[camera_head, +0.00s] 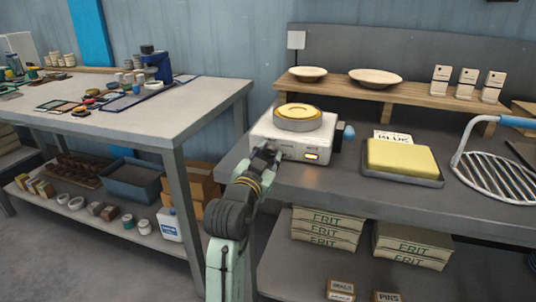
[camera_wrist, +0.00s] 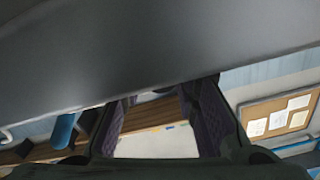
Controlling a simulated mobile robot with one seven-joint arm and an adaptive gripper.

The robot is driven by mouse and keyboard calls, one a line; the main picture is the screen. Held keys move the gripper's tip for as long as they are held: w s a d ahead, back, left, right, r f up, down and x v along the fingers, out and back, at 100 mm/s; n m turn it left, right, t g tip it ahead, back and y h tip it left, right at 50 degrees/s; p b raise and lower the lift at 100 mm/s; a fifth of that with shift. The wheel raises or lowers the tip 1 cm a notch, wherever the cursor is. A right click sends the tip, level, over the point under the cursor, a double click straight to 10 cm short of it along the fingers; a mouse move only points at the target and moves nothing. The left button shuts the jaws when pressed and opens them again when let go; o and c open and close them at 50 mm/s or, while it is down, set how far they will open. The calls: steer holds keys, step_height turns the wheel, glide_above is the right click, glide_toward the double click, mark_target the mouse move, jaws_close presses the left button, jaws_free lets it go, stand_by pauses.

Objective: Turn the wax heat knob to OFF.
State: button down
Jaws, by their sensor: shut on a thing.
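The white wax heater (camera_head: 297,136) stands on the grey workbench, near its left end. My gripper (camera_head: 270,152) is against the left part of the heater's front face. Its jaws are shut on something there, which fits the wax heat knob. The knob is hidden behind the fingers, so its setting cannot be read. In the wrist view, both dark fingers (camera_wrist: 163,97) flank a pale surface.
A blue knob or handle (camera_head: 348,132) sticks out of the heater's right side. A yellow block in a dark tray (camera_head: 402,180) and a wire rack (camera_head: 497,178) stand farther right. A wooden shelf (camera_head: 415,99) runs behind. A cluttered table (camera_head: 178,106) stands at left.

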steer(key=shift+n+p, duration=1.55)
steer(key=shift+n, duration=0.95)
steer(key=c, duration=1.2)
jaws_free()
steer(key=shift+c, duration=0.2)
steer(key=shift+s, duration=0.1)
steer(key=v, duration=1.1)
steer(key=shift+s, duration=0.35)
steer(key=shift+a, duration=0.15)
